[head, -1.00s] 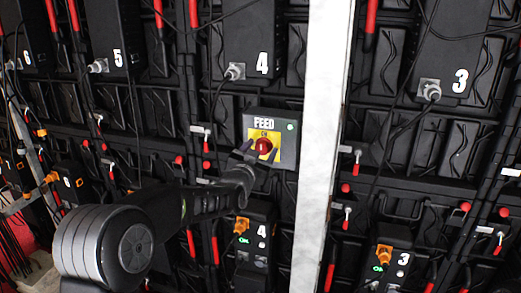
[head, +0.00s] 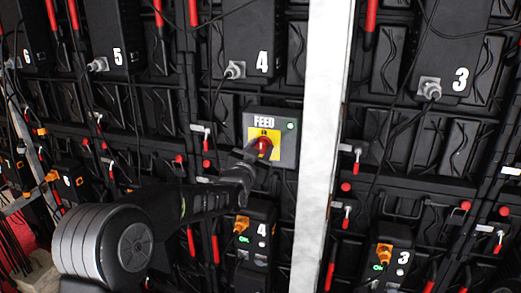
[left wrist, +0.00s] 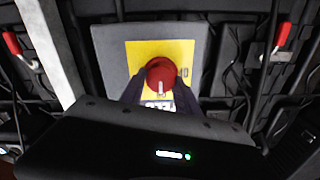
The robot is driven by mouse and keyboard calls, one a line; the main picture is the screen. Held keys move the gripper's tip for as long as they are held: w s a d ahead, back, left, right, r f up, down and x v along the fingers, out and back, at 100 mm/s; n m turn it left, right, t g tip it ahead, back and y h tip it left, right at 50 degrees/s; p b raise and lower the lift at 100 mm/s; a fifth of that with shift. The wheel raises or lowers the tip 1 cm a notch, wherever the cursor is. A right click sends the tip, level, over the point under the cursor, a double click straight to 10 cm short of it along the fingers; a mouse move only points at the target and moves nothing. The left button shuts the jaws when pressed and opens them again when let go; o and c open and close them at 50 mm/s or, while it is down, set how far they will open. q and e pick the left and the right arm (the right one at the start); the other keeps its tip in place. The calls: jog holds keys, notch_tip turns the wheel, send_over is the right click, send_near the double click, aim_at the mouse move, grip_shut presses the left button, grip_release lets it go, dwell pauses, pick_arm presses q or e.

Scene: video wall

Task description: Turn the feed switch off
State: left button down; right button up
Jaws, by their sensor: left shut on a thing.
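The feed switch box (head: 284,155) is grey, with a white FEED label, a yellow plate (head: 252,137) and a green lamp at its upper right. Its red knob (head: 263,143) sits in the middle of the plate. My left gripper (head: 256,150) reaches the knob from below left. In the left wrist view, the two dark fingers (left wrist: 157,92) lie on either side of the red knob (left wrist: 161,72), shut on it. A pale mark on the knob points toward the gripper there. The lower part of the box is partly covered by the gripper. My right gripper is not in view.
A white upright post (head: 322,130) stands just right of the switch box. Black numbered units (head: 256,40), hanging cables and red-handled latches (head: 346,215) cover the wall around it. A lower unit marked 4 (head: 256,235) sits below my left wrist.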

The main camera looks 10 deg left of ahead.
pick_arm(q)
jog(key=shift+f+n+b, duration=0.2)
jog(key=shift+n+b, duration=0.2)
jog(key=shift+b, duration=0.45)
jog(key=n+b, duration=0.7)
jog(key=b, duration=0.2)
jog(key=shift+a, duration=0.15)
jog(key=n+b, duration=0.2)
jog(key=n, duration=0.2)
jog(key=shift+a+n+b, duration=0.1)
jog(key=shift+n+b, duration=0.2)
jog(key=shift+b, duration=0.05)
jog(key=n+b, duration=0.1)
jog(key=n, duration=0.2)
jog(key=shift+n+b, duration=0.45)
jog(key=shift+n, duration=0.85)
jog(key=c, duration=0.9)
grip_release()
